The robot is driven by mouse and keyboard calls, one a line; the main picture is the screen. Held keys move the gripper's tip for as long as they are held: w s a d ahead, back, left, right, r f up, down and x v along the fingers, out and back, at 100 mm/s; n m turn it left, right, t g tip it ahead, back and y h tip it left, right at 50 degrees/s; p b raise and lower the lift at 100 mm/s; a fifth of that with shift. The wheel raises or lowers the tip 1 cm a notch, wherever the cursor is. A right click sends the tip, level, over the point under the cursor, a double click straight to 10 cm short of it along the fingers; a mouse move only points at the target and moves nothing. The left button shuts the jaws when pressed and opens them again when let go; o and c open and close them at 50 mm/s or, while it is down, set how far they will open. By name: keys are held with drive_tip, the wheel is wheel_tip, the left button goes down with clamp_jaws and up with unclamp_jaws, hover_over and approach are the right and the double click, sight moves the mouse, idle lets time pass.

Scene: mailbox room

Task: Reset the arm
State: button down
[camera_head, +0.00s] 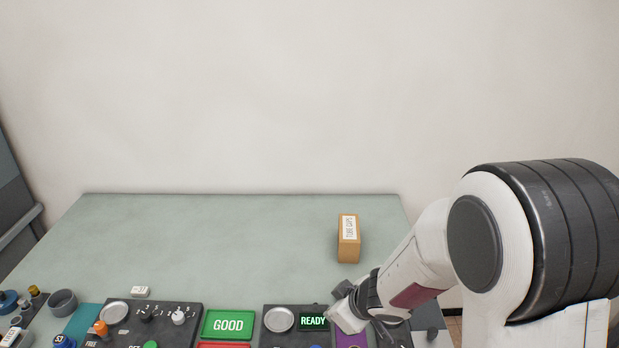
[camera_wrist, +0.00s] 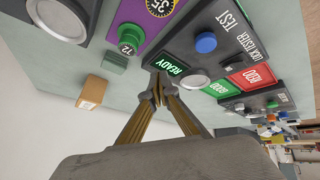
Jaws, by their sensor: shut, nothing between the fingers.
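My gripper shows in the wrist view (camera_wrist: 158,90) with its two fingers brought together at the tips and nothing between them. It hangs over the table near the dark tester panel with the green READY display (camera_wrist: 172,66). In the head view my arm reaches in from the right, and its wrist covers the fingertips and part of the panel; the READY display (camera_head: 313,321) shows just left of the wrist.
A brown box (camera_head: 348,240) stands on the grey-green table (camera_head: 220,240). A green GOOD plate (camera_head: 229,324) and a dark knob panel (camera_head: 180,335) lie along the front edge. A grey cup (camera_head: 63,302) is at the left. The table's back middle is clear.

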drive_tip(key=s+d+r+m+h, duration=0.3)
drive_tip(key=s+d+r, duration=0.1)
drive_tip(key=d, duration=0.3)
drive_tip(key=s+d+r+m+h, duration=0.25)
drive_tip(key=s+d+r, duration=0.2)
drive_tip(key=d, duration=0.35)
drive_tip(key=s+a+r+m+y, duration=0.1)
drive_tip(key=s+r+m, duration=0.1)
drive_tip(key=s+r, duration=0.4)
drive_tip(key=s+a+r+m+y, duration=0.1)
drive_tip(key=s+r, duration=0.5)
drive_tip(key=s, duration=0.6)
drive_tip(key=shift+a+m, duration=0.6)
drive_tip(key=shift+m, duration=0.15)
drive_tip(key=shift+f, duration=0.1)
idle(1.3)
